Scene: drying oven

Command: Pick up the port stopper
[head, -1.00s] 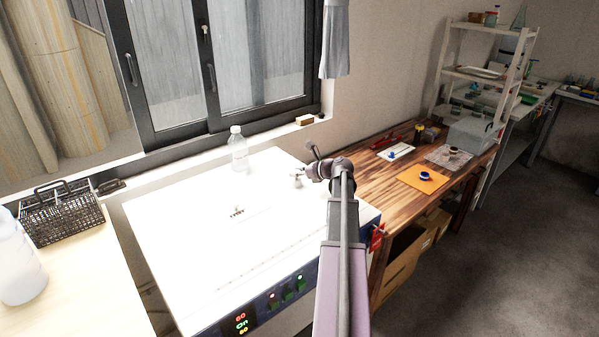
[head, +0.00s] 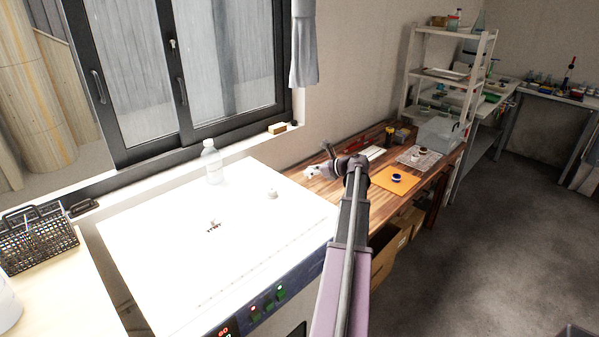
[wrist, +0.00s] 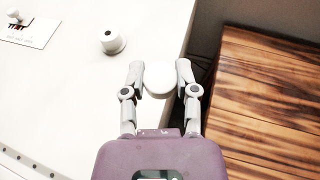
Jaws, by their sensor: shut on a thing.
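The port stopper (wrist: 159,79) is a white rounded piece between the two fingers of my gripper (wrist: 160,72) in the wrist view. In the head view my gripper (head: 318,182) is past the right edge of the white oven top (head: 150,240), to the right of the port. The port (wrist: 113,41) is a short white cylinder with a dark hole in its top.
A clear bottle (head: 212,163) stands at the back of the oven top. A black wire basket (head: 38,240) is at far left.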

